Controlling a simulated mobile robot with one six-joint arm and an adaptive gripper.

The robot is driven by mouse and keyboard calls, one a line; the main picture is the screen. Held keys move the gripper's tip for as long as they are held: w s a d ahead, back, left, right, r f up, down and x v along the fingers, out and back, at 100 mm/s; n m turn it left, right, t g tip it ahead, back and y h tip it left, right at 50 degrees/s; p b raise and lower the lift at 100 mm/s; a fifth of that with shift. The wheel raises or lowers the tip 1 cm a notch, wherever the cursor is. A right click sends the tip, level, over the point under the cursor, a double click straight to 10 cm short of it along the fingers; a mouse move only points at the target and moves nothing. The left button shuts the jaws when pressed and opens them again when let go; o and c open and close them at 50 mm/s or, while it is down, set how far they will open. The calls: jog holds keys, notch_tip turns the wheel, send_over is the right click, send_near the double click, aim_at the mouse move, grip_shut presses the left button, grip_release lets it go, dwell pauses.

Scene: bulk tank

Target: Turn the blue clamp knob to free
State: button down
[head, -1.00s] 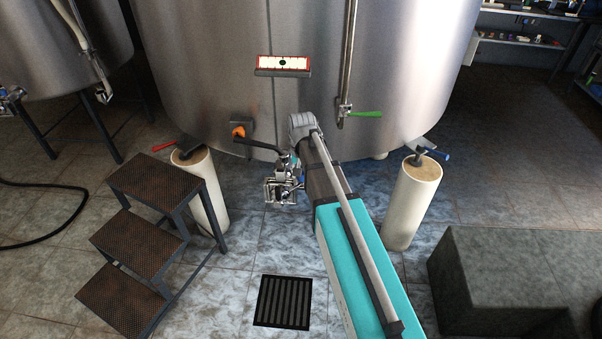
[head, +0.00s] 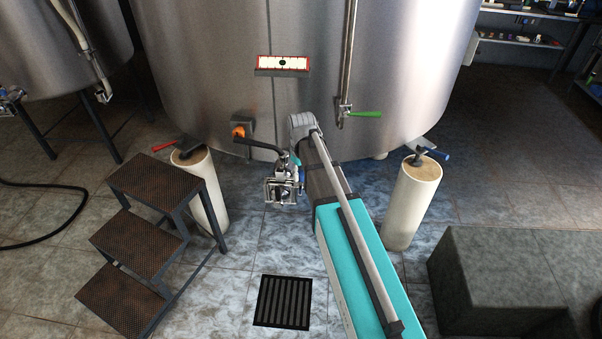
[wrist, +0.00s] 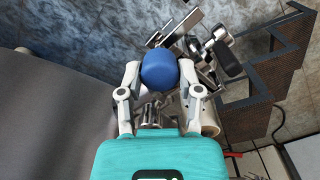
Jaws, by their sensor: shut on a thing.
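The blue clamp knob (wrist: 160,70) is a round blue cap in the middle of the wrist view. My gripper (wrist: 159,78) has one finger on each side of it and is shut on the knob. The metal clamp and fitting (wrist: 205,55) lie beyond and to the right of the knob in the wrist view. In the head view the metal fitting (head: 281,189) hangs low in front of the tank, just left of my arm. My arm partly hides the knob and gripper there.
The large steel tank (head: 210,60) fills the back. An orange-tipped fitting (head: 239,132) is on its wall. Rusty steps (head: 155,185) stand at left, a green-handled valve (head: 365,114) is at right. A grey block (head: 500,265) stands front right; a floor drain (head: 283,301) lies ahead.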

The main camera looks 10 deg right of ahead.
dwell(0.5)
jog(key=shift+c, duration=1.3)
grip_release()
